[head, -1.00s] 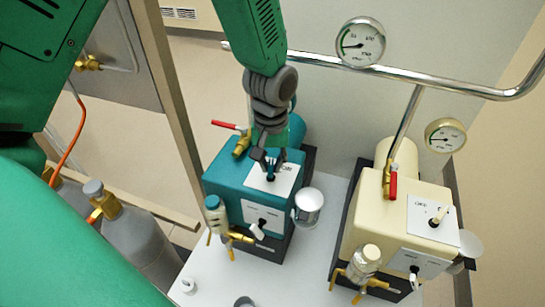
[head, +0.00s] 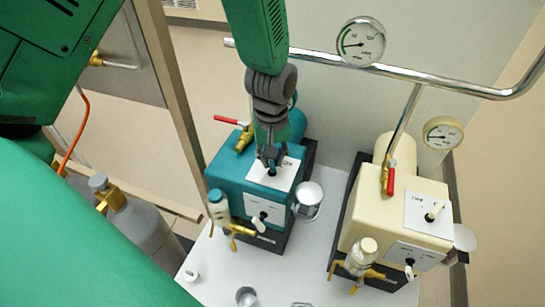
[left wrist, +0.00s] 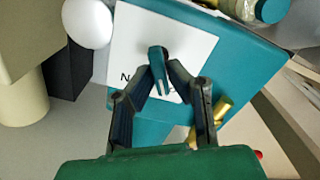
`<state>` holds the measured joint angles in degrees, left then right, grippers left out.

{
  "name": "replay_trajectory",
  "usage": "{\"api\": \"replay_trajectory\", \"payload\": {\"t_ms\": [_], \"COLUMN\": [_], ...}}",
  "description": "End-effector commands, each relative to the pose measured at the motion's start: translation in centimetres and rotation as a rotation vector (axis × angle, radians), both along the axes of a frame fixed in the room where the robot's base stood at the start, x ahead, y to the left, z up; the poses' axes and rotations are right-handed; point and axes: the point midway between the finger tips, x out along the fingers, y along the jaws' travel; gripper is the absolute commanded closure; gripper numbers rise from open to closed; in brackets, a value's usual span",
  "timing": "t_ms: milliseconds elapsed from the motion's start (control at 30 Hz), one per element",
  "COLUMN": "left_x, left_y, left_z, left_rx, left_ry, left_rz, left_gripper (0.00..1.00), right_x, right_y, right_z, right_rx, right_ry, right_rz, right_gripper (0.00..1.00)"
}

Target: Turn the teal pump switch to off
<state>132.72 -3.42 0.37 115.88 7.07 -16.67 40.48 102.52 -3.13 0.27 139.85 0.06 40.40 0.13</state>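The teal pump (head: 232,170) stands on the white bench in the middle of the head view. Its top has a white label plate (head: 284,181) with a dark toggle switch (head: 272,172). My left gripper (head: 270,158) comes down over this plate. In the left wrist view, the fingertips (left wrist: 158,72) lie on both sides of the dark teal switch lever (left wrist: 157,56) and seem to touch it. The fingers and lever cover part of the plate's lettering, so I cannot read the switch position. My right gripper is not in view.
A cream pump (head: 410,185) stands to the right. A red-handled valve (head: 228,120), a glass bottle (head: 219,208) and a silver cup (head: 310,195) are close by. A steel pipe (head: 420,82) and gauges run behind.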

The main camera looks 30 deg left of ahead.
Motion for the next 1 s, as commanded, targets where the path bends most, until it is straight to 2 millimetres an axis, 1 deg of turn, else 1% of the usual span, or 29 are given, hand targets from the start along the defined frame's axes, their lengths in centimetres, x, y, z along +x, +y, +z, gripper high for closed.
{"api": "replay_trajectory", "payload": {"t_ms": [333, 467, 567, 800, 900, 1000], "left_x": [0.1, 0.2, 0.2, 0.3, 0.2, 0.3], "left_y": [0.0, 0.0, 0.0, 0.0, 0.0, 0.0], "left_z": [0.1, 0.9, 2.4, 7.6, 9.4, 10.7], "left_rx": [0.0, 0.001, 0.001, 0.001, 0.001, 0.0], "left_ry": [-0.001, -0.004, -0.005, -0.006, -0.005, -0.004], "left_rz": [-0.001, -0.001, -0.001, -0.001, -0.001, -0.001], "left_gripper": [0.69, 0.69, 0.69, 0.69, 0.69, 0.69], "right_x": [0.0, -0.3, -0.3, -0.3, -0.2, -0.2], "right_y": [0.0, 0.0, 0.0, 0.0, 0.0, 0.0], "right_z": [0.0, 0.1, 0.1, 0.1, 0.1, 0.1], "right_rx": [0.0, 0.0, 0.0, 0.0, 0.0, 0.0], "right_ry": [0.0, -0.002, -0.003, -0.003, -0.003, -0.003], "right_rz": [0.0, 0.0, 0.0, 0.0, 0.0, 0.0], "right_gripper": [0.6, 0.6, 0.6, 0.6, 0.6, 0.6]}}
